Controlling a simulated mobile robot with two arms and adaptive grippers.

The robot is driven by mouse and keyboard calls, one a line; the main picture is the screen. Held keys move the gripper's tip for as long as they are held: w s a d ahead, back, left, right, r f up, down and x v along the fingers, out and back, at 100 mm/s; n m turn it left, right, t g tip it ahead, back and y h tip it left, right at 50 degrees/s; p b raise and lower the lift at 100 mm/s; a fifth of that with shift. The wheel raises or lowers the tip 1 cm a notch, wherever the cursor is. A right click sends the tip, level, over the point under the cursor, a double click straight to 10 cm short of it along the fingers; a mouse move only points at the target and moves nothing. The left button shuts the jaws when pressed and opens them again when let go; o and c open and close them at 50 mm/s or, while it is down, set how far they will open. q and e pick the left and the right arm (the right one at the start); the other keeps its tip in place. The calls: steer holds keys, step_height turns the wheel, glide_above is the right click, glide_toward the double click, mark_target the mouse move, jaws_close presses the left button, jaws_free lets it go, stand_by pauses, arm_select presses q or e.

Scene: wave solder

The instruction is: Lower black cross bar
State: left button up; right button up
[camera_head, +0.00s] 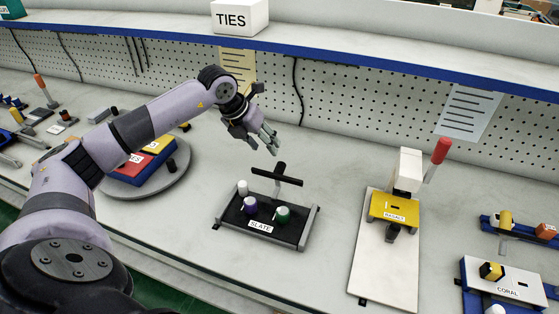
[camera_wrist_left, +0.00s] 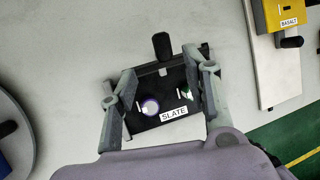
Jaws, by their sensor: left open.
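The black cross bar (camera_head: 277,176) is raised above the back of the black SLATE fixture (camera_head: 266,224), on a post with a dark knob on top. White, purple and green knobs sit on the fixture's plate. My left gripper (camera_head: 266,140) is open and empty, above and behind the cross bar, apart from it. In the left wrist view the open fingers (camera_wrist_left: 163,88) frame the SLATE fixture (camera_wrist_left: 160,128) below, and a black knob (camera_wrist_left: 162,46) shows beyond the fingertips. The fingers and rim hide parts of the fixture there. My right gripper is not in view.
A yellow BASALT fixture (camera_head: 395,207) with a red-handled lever (camera_head: 437,158) stands to the right. The CORAL fixture (camera_head: 505,280) is further right. A round grey turntable (camera_head: 178,184) with coloured blocks lies left. A shelf with a TIES box (camera_head: 240,17) runs behind.

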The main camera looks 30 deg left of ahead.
mark_target(279, 164)
arm_select(q)
steer(key=p+x, duration=0.2)
steer(key=x, duration=0.8)
steer(key=shift+w, duration=0.15)
steer(key=shift+w+d+f, duration=0.15)
steer(key=shift+w+f, duration=0.1)
steer(key=shift+f, duration=0.3)
steer(key=c, duration=1)
jaws_close()
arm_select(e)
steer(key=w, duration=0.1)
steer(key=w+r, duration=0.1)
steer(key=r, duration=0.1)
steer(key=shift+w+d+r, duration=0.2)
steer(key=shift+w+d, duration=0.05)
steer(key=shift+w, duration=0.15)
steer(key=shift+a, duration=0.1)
